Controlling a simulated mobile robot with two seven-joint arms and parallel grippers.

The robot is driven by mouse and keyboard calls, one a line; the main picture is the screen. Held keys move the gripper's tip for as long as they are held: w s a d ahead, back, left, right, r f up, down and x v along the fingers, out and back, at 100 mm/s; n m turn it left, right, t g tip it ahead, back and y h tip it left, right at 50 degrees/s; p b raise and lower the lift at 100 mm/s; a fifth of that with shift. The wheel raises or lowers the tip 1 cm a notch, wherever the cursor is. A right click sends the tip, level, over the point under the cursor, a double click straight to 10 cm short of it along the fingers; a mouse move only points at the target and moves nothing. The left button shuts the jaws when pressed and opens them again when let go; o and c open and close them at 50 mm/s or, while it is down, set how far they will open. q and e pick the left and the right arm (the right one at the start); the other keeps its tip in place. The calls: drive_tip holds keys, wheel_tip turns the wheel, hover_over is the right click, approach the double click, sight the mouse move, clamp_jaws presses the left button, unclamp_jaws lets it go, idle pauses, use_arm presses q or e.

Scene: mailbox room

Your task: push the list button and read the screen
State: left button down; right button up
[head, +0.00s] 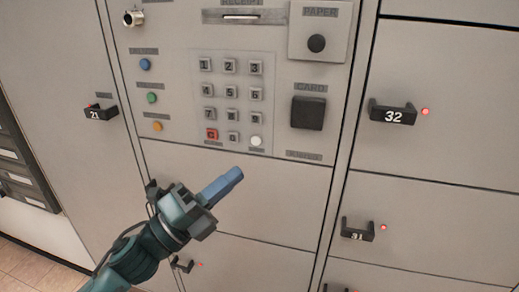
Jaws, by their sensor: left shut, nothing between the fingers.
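A grey control panel (200,122) fills the upper middle of the head view. On its left side are a blue button (145,63), a green button (152,98) and an orange button (157,126), each with a small label too blurred to read. I cannot tell which is the list button. No screen shows. My left gripper (232,177) is shut and empty, its blue fingers pointing up and right. In the picture it is just below the keypad, and no contact with a button shows. My right gripper is not in view.
The keypad (231,91) has number keys, a red key (212,134) and a white button (256,141). A receipt slot (240,16), paper knob (316,43) and black card reader (308,113) are nearby. Protruding locker handles 21 (100,112), 32 (393,113) and 31 (357,232) surround the panel.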

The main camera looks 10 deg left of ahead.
use_arm(q)
approach(256, 140)
drive_tip(key=shift+w+d+r, duration=1.25)
drive_tip(key=shift+d+r, duration=0.4)
drive_tip(key=shift+d, duration=0.8)
idle(0.3)
drive_tip(key=shift+w, duration=0.4)
